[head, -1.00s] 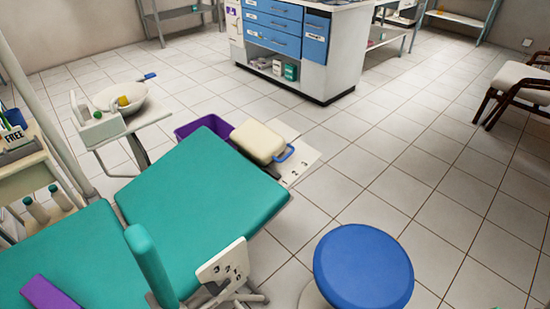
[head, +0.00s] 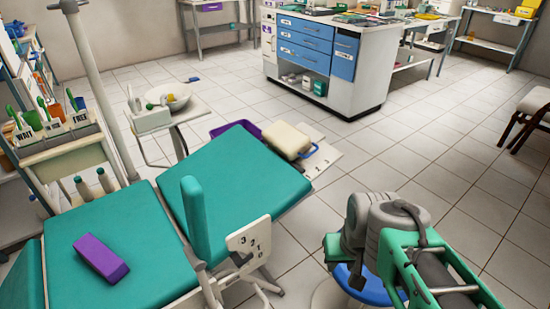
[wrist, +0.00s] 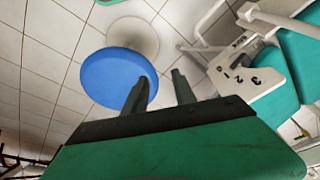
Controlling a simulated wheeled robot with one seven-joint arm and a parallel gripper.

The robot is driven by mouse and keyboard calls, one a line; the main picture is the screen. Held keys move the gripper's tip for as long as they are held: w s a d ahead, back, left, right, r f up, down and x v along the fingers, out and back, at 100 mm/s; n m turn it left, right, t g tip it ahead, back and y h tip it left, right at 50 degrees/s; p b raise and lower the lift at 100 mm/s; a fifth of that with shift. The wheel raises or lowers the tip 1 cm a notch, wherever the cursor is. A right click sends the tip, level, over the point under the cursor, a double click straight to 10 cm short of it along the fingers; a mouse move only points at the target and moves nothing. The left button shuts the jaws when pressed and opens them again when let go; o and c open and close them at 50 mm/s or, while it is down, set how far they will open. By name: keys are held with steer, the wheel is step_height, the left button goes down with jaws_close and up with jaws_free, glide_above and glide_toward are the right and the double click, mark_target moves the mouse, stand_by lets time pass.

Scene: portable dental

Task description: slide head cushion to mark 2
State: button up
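The head cushion (head: 286,140) is a cream pad with a blue handle (head: 308,151) at its right side. It sits at the far end of the teal dental chair (head: 240,185), by a white plate (head: 326,160) with printed numbers, of which a 1 shows; the cushion's exact mark cannot be told. My arm shows at the lower right of the head view, well apart from the cushion. In the wrist view my gripper (wrist: 160,92) has its two dark fingers spread with nothing between them, near the blue stool (wrist: 118,75). The cushion is not in the wrist view.
The blue stool is partly hidden behind my arm in the head view. A second numbered plate (head: 250,240) is on the chair's side. A purple block (head: 101,258) lies on the seat. A basin (head: 168,97) stands at the left.

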steer(key=w+a+m+t+y+p, duration=0.1)
steer(key=w+a+t+y+p, duration=0.2)
steer(key=w, duration=1.6)
steer(key=m+t+y+p, duration=0.1)
steer(key=m+t+y, duration=0.1)
steer(key=m+t, duration=0.35)
glide_toward(313, 153)
steer(key=shift+n+t, duration=0.25)
steer(key=s+a, duration=0.2)
steer(key=a, duration=0.1)
steer(key=s+a+f, duration=0.1)
steer(key=s+a, duration=0.1)
steer(key=s, duration=0.1)
steer(key=shift+s+a+f, duration=0.1)
steer(key=shift+a, duration=0.3)
steer(key=w+f+m+t, duration=0.1)
steer(key=w, duration=0.3)
steer(key=w+d+f+m+t, duration=0.1)
steer(key=w+m, duration=0.1)
steer(key=w, duration=0.2)
steer(key=w+d+f+m+t, duration=0.1)
steer(key=w+m+t, duration=0.1)
steer(key=w, duration=0.2)
steer(key=shift+d+f, duration=0.2)
steer(key=shift+f, duration=0.2)
jaws_close()
